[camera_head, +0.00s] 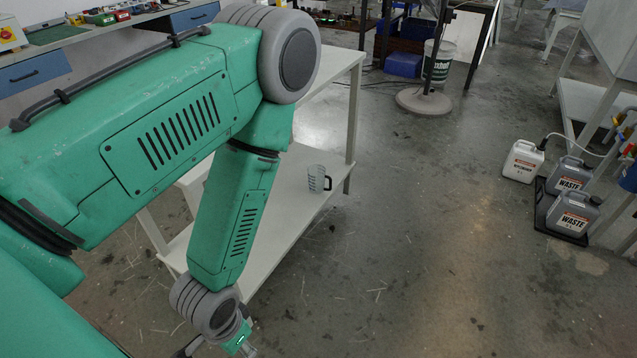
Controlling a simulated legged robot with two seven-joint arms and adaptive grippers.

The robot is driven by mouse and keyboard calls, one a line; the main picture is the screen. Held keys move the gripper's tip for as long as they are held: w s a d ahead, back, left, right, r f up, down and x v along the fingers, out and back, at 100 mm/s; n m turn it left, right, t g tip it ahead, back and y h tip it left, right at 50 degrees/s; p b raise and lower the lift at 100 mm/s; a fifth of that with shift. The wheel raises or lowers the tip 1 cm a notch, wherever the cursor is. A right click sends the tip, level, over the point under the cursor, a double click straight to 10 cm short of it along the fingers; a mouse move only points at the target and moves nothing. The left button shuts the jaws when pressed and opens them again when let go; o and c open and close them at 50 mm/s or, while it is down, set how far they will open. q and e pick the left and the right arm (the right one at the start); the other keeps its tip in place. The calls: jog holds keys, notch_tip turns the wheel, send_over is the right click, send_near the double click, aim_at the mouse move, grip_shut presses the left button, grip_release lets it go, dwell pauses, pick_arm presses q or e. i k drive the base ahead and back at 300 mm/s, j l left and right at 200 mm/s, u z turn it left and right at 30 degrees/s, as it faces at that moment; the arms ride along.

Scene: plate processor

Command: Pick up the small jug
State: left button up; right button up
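The small jug (316,178) is a clear, marked jug with a dark handle on its right side. It stands upright on the lower shelf (285,215) of a white table, near the right end. My green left arm comes in from the left, crosses in front of the table and bends down. Its gripper (218,349) is at the bottom edge of the view, mostly cut off, well below and left of the jug and apart from it. Its fingers do not show clearly. My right gripper is not in view.
The table's top (340,62) overhangs the shelf, with a leg (353,120) just right of the jug. Waste canisters (573,212) and a white canister (523,161) stand on the floor at right. A stand base (423,101) is at the back. The middle floor is clear.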

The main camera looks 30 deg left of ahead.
aim_at(317, 177)
jog(key=i+u, duration=0.1)
jog(key=i, duration=1.15)
jog(key=i+l, duration=0.2)
jog(key=i, duration=1)
jog(key=i+u, duration=0.6)
jog(key=u, duration=0.2)
jog(key=i+l+u, duration=0.25)
jog(key=u, duration=0.15)
jog(key=i+l+u, duration=0.25)
jog(key=u, duration=0.15)
jog(key=i+l+u, duration=0.15)
jog(key=u, duration=0.3)
jog(key=i+l+u, duration=0.3)
jog(key=u, duration=0.15)
jog(key=i+l+u, duration=0.25)
jog(key=u, duration=0.2)
jog(key=i+l+u, duration=0.1)
jog(key=l+u, duration=0.35)
jog(key=l, duration=0.2)
jog(key=i+l, duration=0.15)
